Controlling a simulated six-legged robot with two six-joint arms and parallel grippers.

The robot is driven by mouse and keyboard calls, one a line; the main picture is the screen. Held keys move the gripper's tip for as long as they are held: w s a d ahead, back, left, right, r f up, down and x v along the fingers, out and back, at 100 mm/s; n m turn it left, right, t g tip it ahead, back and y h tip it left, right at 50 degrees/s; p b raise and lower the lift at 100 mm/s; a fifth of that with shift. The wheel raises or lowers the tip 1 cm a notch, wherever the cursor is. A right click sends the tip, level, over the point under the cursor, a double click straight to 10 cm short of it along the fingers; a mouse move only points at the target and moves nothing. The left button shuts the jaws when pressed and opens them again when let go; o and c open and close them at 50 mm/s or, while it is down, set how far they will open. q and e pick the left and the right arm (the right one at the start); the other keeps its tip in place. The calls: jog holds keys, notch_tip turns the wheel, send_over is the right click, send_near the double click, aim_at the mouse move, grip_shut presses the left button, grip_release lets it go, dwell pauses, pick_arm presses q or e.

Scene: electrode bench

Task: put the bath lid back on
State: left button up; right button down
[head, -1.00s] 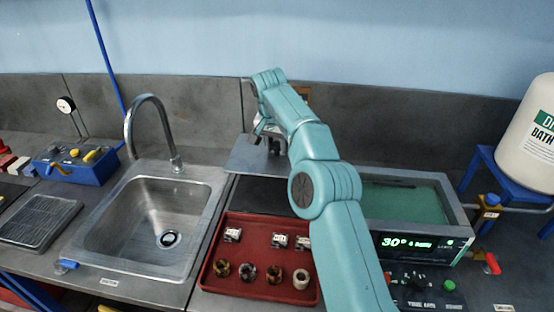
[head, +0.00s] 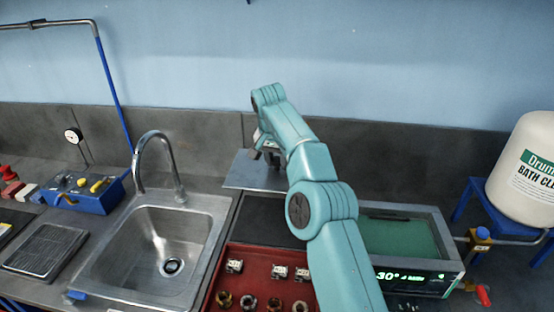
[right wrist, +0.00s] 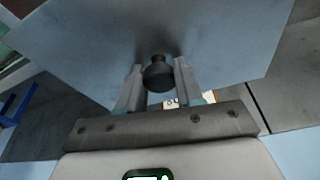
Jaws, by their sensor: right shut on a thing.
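The bath lid is a flat grey plate (head: 238,178) with a black knob (right wrist: 158,78) at its middle. In the head view it is behind the black mat (head: 268,222), to the left of the bath. My right gripper (head: 268,155) is shut on the knob, with one finger on each side of it in the right wrist view (right wrist: 158,85). The bath (head: 452,243) is open on top and shows green liquid (head: 398,238). My right arm hides the bath's left side and part of the lid. My left gripper is not in view.
A red tray (head: 213,285) with several small parts stands in front of the mat. The sink (head: 215,215) and its tall tap (head: 140,150) are to the left. A white drum (head: 525,170) on a blue stand is at the right, with a blue-topped valve (head: 481,237) beside the bath.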

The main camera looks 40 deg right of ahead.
jog(key=shift+r, duration=0.4)
jog(key=shift+f, duration=0.1)
